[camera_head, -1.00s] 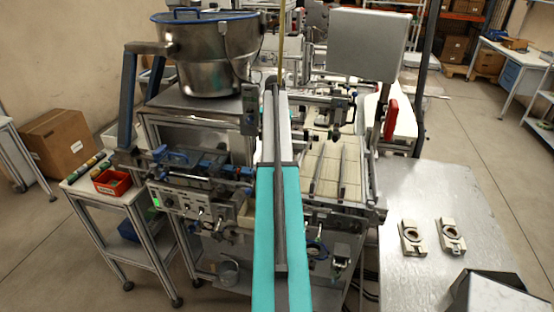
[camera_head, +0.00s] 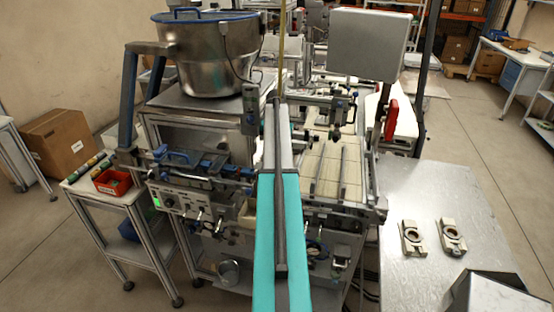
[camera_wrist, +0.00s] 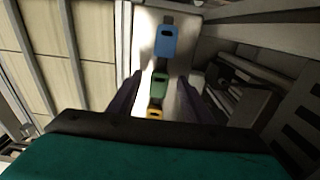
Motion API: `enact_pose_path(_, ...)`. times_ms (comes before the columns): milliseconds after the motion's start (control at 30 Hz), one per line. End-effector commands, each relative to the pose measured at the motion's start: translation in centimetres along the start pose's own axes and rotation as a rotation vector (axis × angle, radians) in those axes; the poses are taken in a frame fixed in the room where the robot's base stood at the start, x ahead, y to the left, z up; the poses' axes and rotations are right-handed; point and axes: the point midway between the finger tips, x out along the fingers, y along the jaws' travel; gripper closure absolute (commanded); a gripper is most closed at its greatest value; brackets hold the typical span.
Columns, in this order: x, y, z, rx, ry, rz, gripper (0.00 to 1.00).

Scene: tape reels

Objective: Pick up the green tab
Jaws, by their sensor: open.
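In the wrist view a green tab (camera_wrist: 159,84) with a dark slot lies on a bright white strip (camera_wrist: 150,50). A blue tab (camera_wrist: 166,42) sits farther along the same row, and a yellow-orange tab (camera_wrist: 155,113) is nearer, partly hidden by my wrist's dark edge. My gripper (camera_wrist: 158,88) is open. Its two dark fingers stand left and right of the green tab, with space on both sides. Whether the fingertips are at the tab's height I cannot tell. In the head view my teal arm reaches to the machine, and I cannot make out the tabs there.
A grey machine block (camera_wrist: 235,95) is close to the right finger. Pale panels (camera_wrist: 85,45) lie left. In the head view a metal bowl (camera_head: 207,60) stands back left, a red bin (camera_head: 112,182) on a side table, and two beige parts (camera_head: 412,238) on a metal table.

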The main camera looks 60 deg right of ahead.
Motion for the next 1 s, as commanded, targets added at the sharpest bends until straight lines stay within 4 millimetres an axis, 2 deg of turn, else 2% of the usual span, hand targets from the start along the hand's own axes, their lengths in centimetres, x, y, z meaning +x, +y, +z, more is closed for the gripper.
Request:
enact_pose_path(500, 0.0, 0.06, -0.03, 0.001, 0.0, 0.0, 0.55)
enact_pose_path(567, 0.0, 0.07, -0.03, 0.001, 0.0, 0.0, 0.63)
enact_pose_path(767, -0.01, 0.08, -0.03, 0.001, 0.0, 0.0, 0.97)
enact_pose_path(1000, -0.01, 0.1, -0.04, 0.001, 0.0, 0.0, 0.98)
